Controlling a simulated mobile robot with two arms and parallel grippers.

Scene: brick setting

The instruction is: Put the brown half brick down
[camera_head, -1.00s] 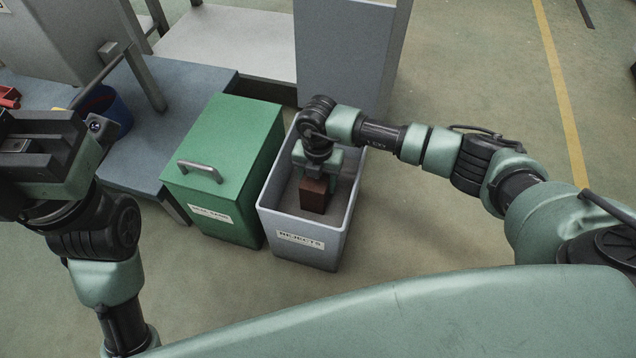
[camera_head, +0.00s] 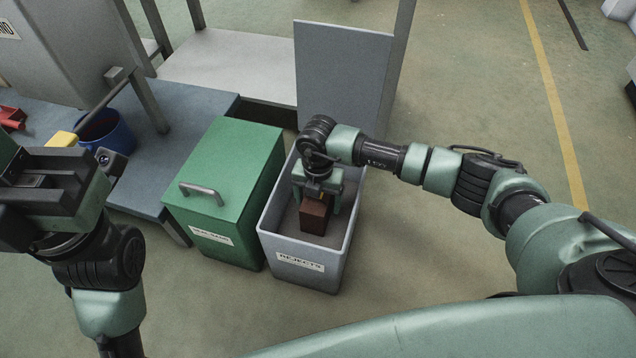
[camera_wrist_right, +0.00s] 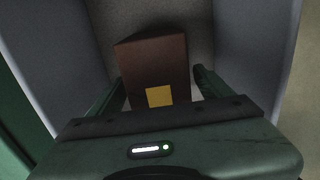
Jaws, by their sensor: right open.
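The brown half brick (camera_head: 314,216) is inside the grey bin labelled REJECTS (camera_head: 302,272). My right gripper (camera_head: 318,196) is in the bin just above and around the brick, with its jaws open. In the right wrist view the brick (camera_wrist_right: 152,66) stands between the two spread fingers (camera_wrist_right: 158,90), with a yellow square on its near face. A gap shows between the brick and the right-hand finger. Whether the brick rests fully on the bin floor is hard to tell. My left gripper (camera_head: 45,175) is at the left edge, away from the bin; its fingertips are not clear.
A green lidded box (camera_head: 228,160) with a handle stands directly left of the bin. A blue-grey platform (camera_head: 150,165) with a blue bucket (camera_head: 108,132) lies further left. A grey panel (camera_head: 345,75) rises behind the bin. The floor to the right is open.

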